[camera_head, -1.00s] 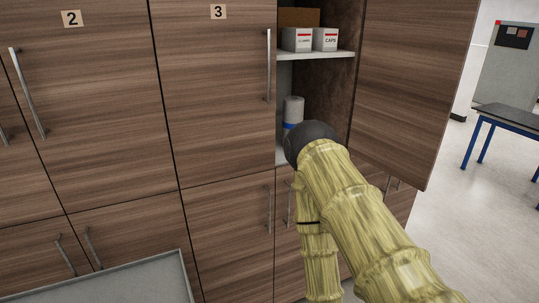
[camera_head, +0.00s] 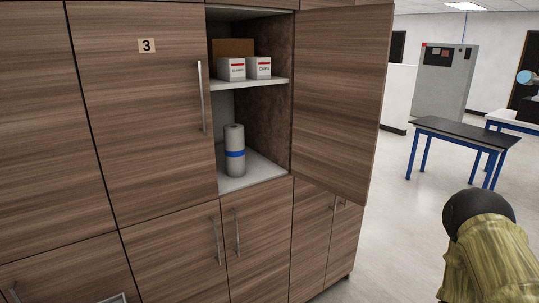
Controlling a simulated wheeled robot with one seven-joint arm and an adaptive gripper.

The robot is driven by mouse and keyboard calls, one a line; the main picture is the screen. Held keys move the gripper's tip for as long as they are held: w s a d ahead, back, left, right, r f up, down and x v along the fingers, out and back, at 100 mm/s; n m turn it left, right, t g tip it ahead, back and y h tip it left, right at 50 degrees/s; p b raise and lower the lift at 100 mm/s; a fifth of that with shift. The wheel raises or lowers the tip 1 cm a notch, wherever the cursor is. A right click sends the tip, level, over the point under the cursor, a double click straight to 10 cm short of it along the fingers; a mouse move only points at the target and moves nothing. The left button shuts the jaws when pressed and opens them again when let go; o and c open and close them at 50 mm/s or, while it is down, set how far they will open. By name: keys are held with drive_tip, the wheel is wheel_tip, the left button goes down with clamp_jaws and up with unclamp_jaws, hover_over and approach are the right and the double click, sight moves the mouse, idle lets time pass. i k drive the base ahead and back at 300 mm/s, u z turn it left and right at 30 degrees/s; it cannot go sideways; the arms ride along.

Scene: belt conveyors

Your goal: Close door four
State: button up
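An open wooden cabinet door (camera_head: 338,95) stands swung out to the right of an open compartment, next to the shut door marked 3 (camera_head: 147,120). No number shows on the open door; its place beside door 3 fits door four. Its visible face is plain brown wood with no handle showing. My arm, with a yellow-patterned covering and a dark rounded joint, is at the lower right, to the right of the open door in the picture. My gripper is not visible.
The open compartment has a shelf (camera_head: 250,84) with two white boxes and a brown box. Below stands a grey roll with a blue band (camera_head: 234,152). Shut lower doors lie beneath. A blue-legged table (camera_head: 464,131) stands farther right, with free floor (camera_head: 400,215) before it.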

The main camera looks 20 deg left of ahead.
sight(341, 53)
drive_tip(key=z, duration=0.9)
drive_tip(key=i, duration=3.2)
drive_tip(key=z, duration=0.45)
drive_tip(key=i, duration=0.25)
drive_tip(key=z, duration=1.5)
drive_tip(key=i, duration=0.25)
drive_tip(key=u, duration=3.7)
